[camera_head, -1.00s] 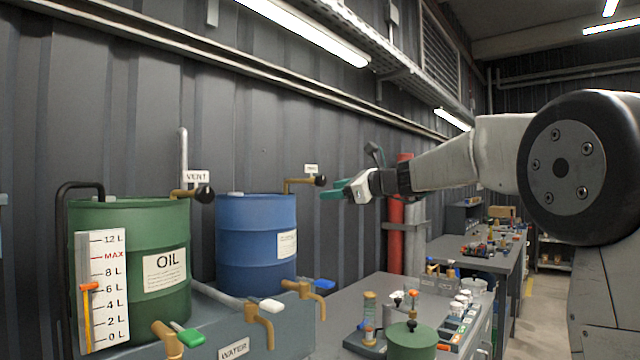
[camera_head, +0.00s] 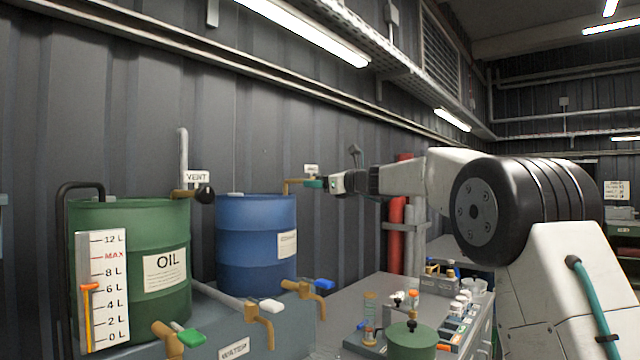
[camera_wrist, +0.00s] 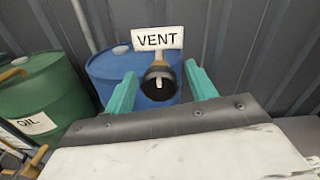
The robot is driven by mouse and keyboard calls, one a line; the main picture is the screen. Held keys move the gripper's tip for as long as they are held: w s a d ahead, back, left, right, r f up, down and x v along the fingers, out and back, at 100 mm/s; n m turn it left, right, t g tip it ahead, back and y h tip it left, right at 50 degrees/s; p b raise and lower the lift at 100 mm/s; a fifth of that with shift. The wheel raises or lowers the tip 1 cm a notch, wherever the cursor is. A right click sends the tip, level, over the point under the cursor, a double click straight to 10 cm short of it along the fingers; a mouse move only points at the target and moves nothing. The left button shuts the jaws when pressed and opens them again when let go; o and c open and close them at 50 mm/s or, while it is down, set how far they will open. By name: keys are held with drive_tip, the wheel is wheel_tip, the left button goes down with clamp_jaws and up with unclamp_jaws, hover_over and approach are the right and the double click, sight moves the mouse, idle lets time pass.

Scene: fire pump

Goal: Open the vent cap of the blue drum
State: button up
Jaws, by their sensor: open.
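The blue drum (camera_head: 245,250) stands beside the green oil drum, and a brass vent pipe (camera_head: 292,184) rises at its top right. In the wrist view the black vent cap (camera_wrist: 159,82) faces me at the end of the brass pipe, under a white VENT sign (camera_wrist: 157,38). My gripper (camera_head: 316,183) is at the cap in the head view and hides it there. In the wrist view its teal fingers (camera_wrist: 160,86) are apart, one on each side of the cap, with a visible gap on both sides. The blue drum (camera_wrist: 108,70) is behind the cap.
The green oil drum (camera_head: 140,290) has its own vent cap (camera_head: 204,194) at left. Brass taps (camera_head: 255,318) stick out below the drums. A workbench with small parts and a green round container (camera_head: 411,341) lies below my arm. The dark corrugated wall is close behind.

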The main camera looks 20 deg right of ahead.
drive_tip(key=c, duration=1)
